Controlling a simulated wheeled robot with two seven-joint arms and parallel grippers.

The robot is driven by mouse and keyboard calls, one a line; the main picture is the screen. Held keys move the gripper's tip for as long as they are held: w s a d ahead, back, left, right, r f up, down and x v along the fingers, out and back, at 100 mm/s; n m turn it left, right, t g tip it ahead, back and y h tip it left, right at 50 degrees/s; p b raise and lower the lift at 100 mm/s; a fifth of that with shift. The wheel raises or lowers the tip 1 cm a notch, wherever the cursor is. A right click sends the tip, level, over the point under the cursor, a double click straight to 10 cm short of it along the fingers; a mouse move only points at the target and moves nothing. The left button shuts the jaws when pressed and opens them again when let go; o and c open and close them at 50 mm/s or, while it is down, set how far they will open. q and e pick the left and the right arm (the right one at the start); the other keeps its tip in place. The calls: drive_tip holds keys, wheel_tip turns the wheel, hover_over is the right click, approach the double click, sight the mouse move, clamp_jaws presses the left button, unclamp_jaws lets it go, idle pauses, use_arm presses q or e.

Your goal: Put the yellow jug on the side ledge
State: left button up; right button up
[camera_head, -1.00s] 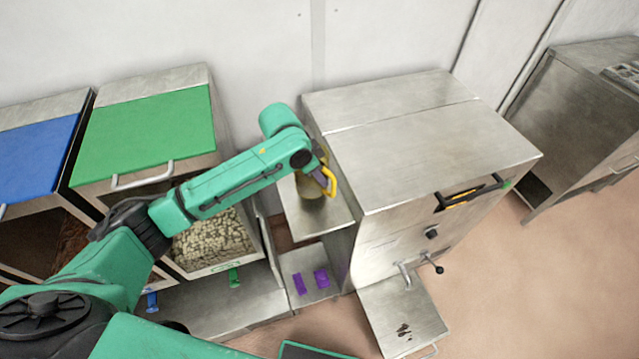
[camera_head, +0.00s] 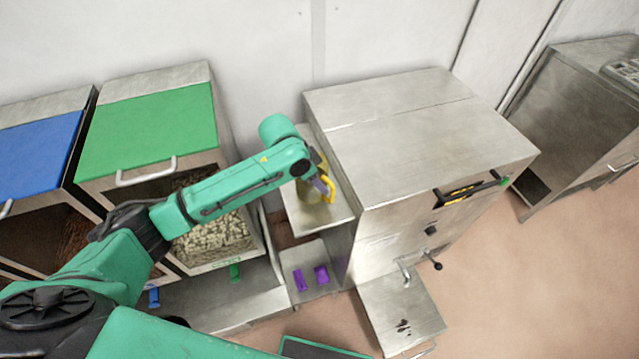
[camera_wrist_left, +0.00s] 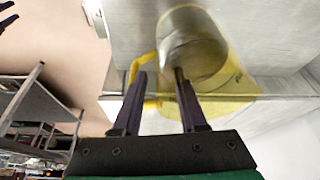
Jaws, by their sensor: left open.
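The yellow jug (camera_head: 312,196) stands on the side ledge (camera_head: 309,224), a metal shelf on the left side of the large steel machine. My left gripper (camera_head: 323,184) is at the jug's handle, and the wrist partly covers the jug. In the left wrist view the yellow, see-through jug (camera_wrist_left: 238,82) is just beyond the fingertips, with its yellow handle (camera_wrist_left: 134,72) by the left finger. The left gripper (camera_wrist_left: 158,78) is open, its fingers spread apart.
The steel machine (camera_head: 420,130) stands close to the right of the ledge. Bins with green (camera_head: 150,130) and blue (camera_head: 35,155) lids stand left. A lower shelf (camera_head: 318,260) holds purple pieces (camera_head: 320,274). A wall is behind.

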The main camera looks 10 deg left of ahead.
use_arm(q)
drive_tip(key=b+v, duration=0.1)
drive_tip(key=v, duration=0.9)
drive_tip(key=shift+r, duration=0.3)
drive_tip(key=shift+s+a, duration=0.1)
drive_tip(key=shift+a, duration=0.1)
